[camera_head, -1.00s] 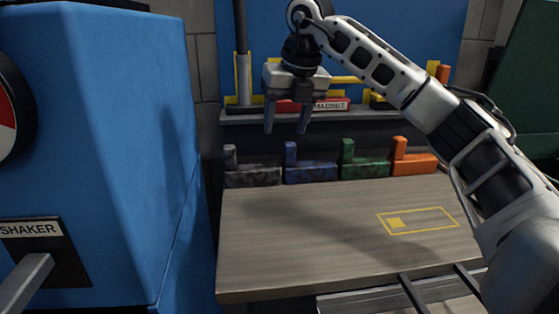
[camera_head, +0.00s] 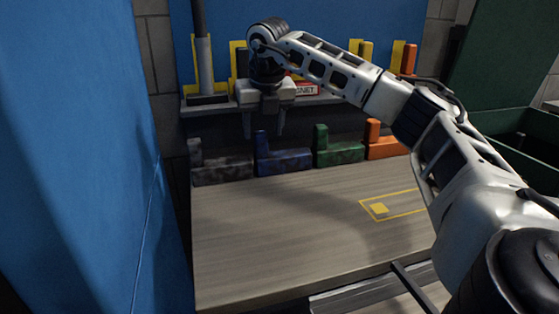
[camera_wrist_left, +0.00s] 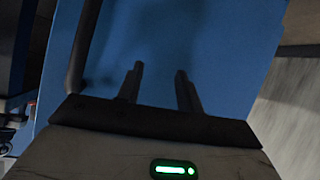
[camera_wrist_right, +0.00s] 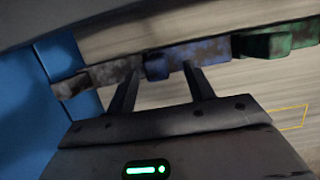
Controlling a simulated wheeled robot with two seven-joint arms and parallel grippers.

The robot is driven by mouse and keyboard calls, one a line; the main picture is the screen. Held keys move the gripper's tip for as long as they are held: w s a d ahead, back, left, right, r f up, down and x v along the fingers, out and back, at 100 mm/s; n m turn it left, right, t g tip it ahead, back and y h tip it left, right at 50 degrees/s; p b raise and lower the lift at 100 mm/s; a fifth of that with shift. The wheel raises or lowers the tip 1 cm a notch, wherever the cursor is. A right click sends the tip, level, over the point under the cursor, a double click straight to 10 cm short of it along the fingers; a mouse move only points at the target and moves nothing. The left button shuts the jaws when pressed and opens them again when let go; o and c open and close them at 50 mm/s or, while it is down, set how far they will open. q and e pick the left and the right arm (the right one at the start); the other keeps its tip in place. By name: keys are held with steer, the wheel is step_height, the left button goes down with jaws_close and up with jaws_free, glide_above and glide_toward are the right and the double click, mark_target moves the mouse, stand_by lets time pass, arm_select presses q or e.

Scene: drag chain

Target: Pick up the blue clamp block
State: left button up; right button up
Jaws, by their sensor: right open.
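The blue clamp block (camera_head: 284,161) is L-shaped and scuffed, with an upright post at its left end. It sits at the back of the wooden table, between the grey block (camera_head: 222,168) and the green block (camera_head: 338,154). My right gripper (camera_head: 263,135) is open and empty, pointing down above and around the height of the blue block's post. In the right wrist view the blue block (camera_wrist_right: 196,53) lies beyond the fingertips (camera_wrist_right: 158,72), which appear apart from it. My left gripper (camera_wrist_left: 160,72) has its fingers apart with nothing between them, facing a blue surface.
An orange block (camera_head: 384,146) ends the row at the right. A shelf (camera_head: 222,107) with a magnet tool stands behind the blocks. A blue cabinet (camera_head: 75,150) fills the left. The table (camera_head: 280,240) is mostly clear, with a yellow outline (camera_head: 405,203).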

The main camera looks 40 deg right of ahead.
mark_target(261, 132)
steer(key=x, duration=0.4)
steer(key=shift+w+f, duration=0.2)
steer(key=shift+w, duration=0.1)
jaws_close()
steer(key=shift+r, duration=0.1)
